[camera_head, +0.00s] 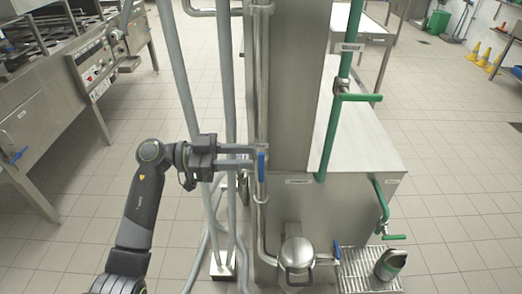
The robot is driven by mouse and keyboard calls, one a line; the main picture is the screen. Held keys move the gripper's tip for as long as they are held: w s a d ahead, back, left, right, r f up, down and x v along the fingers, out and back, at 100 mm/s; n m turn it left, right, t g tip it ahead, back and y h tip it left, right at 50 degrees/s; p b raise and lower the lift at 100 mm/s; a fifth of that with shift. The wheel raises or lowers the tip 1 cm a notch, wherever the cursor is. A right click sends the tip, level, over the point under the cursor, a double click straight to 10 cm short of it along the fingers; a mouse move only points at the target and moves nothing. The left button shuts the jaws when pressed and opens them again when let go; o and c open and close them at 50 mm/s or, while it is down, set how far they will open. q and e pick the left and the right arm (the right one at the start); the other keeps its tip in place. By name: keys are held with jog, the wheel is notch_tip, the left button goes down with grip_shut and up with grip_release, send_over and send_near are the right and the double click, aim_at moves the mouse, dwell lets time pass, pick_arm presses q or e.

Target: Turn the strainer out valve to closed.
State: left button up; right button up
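My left gripper (252,157) reaches in from the left, its two grey fingers one above the other with a gap between them. Their tips are at a blue valve handle (262,164) on a vertical steel pipe (261,95). This handle stands upright, in line with the pipe. I cannot tell if the fingers touch it. Another blue handle (336,249) is beside a steel canister (297,253) at the bottom. Labels are too small to read, so I cannot tell which valve is the strainer out valve. My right gripper is not in view.
A steel cabinet (350,200) carries green pipes with green handles (361,97), another (394,237) lower right. Grey pipes (228,70) stand left of the cabinet, near my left arm. A floor grate (352,277) is at the bottom. Tiled floor is open on both sides.

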aim_at(261, 181)
pick_arm(q)
jog(key=shift+d+p, duration=0.4)
jog(key=shift+d, duration=1.9)
grip_shut()
